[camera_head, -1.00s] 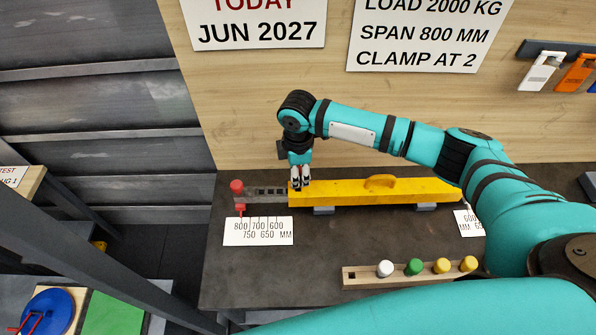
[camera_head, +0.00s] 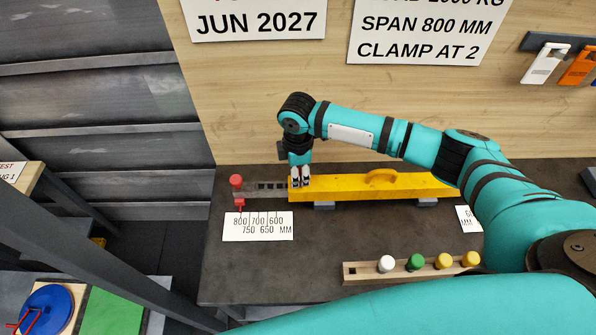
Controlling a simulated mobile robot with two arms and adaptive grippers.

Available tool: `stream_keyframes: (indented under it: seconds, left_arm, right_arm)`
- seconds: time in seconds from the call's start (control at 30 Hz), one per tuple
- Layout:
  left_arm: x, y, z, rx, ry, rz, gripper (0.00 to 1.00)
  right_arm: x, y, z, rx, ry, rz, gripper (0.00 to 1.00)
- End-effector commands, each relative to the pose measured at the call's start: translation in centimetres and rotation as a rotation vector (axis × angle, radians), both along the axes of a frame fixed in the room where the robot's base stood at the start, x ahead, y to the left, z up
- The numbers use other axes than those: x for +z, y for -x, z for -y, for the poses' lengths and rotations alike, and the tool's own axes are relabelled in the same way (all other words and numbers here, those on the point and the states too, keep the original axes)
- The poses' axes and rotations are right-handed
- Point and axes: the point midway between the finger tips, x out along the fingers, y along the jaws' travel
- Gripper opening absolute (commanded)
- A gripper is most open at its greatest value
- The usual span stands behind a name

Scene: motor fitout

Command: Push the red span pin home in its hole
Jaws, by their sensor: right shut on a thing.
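My right gripper (camera_head: 300,179) points down at the left end of the yellow beam (camera_head: 340,188). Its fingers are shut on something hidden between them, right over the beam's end. I cannot make out a separate red span pin or its hole there. A grey slotted bar (camera_head: 270,187) runs out of the beam's left end. At its far left stands a red knobbed post (camera_head: 237,184), with a red pointer below it at the 800 mark on the scale card (camera_head: 258,227). My left gripper is not in view.
A wooden rack (camera_head: 360,275) with white, green and yellow pegs lies on the dark bench (camera_head: 340,235) in front of the beam. White and orange tags hang on the wall at the right. The bench between scale card and rack is clear.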

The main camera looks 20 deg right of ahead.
Motion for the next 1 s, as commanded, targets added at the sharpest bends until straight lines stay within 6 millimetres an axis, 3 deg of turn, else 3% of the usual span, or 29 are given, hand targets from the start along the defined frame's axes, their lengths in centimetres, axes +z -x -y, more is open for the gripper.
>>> stream_keyframes:
  seconds: [0.1,0.13,0.33,0.67,0.77,1.0]
  left_arm:
    - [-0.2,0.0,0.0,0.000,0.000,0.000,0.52]
    - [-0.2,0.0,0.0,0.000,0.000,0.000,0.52]
    - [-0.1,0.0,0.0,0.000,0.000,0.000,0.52]
    - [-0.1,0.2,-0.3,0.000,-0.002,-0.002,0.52]
    - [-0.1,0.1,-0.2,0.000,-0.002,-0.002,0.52]
    - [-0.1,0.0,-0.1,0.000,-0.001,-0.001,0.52]
  right_arm:
    - [-0.4,0.0,0.0,0.000,0.000,0.000,0.00]
    - [-0.4,0.0,0.0,0.000,-0.001,0.000,0.30]
    - [-0.3,0.0,0.0,0.000,0.000,0.000,0.56]
    - [0.1,0.0,0.0,0.000,0.000,0.000,0.56]
    - [1.2,-0.1,0.0,0.000,-0.002,0.002,0.56]
    - [6.2,-0.1,0.0,0.001,-0.001,0.004,0.56]
